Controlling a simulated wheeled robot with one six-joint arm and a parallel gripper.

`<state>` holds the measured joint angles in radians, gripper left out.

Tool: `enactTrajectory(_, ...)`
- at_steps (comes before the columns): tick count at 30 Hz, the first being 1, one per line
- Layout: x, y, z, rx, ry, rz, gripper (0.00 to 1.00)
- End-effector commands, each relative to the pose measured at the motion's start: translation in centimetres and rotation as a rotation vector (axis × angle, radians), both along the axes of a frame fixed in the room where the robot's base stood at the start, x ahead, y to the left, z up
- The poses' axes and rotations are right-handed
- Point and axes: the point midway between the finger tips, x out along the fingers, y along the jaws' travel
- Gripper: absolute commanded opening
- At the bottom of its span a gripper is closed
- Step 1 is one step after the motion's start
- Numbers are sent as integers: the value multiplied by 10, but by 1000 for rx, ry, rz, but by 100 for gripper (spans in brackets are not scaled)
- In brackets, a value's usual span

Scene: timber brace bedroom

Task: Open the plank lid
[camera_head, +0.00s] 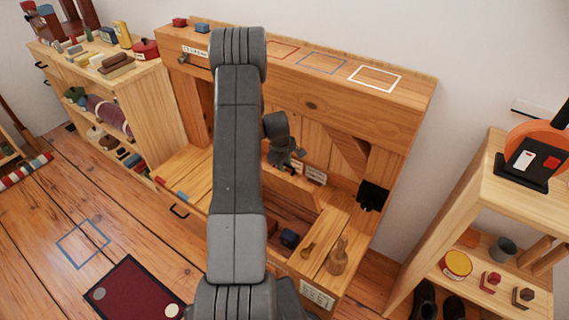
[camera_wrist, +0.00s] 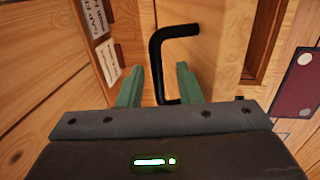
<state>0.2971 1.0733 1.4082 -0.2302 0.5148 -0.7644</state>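The plank lid (camera_wrist: 203,50) is a pale wooden board with a bent black bar handle (camera_wrist: 156,65). In the head view a plank (camera_head: 292,189) stands raised behind an open compartment (camera_head: 277,216) in the low bench; it appears to be the lid. My gripper (camera_head: 299,153) is at the top of this plank. In the wrist view my gripper's green fingers (camera_wrist: 159,80) are apart, with the handle between them and gaps visible beside it. My arm hides part of the bench and compartment.
A blue block (camera_head: 289,238) lies in the compartment. A wooden pear-shaped piece (camera_head: 338,258) and a black glove (camera_head: 372,195) are to its right. Paper labels (camera_head: 315,177) are on the bench back. A side shelf (camera_head: 487,201) stands at right. A dark red mat (camera_head: 128,293) lies on the floor.

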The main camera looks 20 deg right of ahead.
Motion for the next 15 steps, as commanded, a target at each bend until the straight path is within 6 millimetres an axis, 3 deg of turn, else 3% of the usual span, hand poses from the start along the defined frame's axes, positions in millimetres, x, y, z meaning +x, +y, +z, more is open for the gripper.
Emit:
enactTrajectory(8, 1, 0, 6, -1, -4, -1, 32)
enactTrajectory(15, -2, 5, 42, -2, -7, 0, 32)
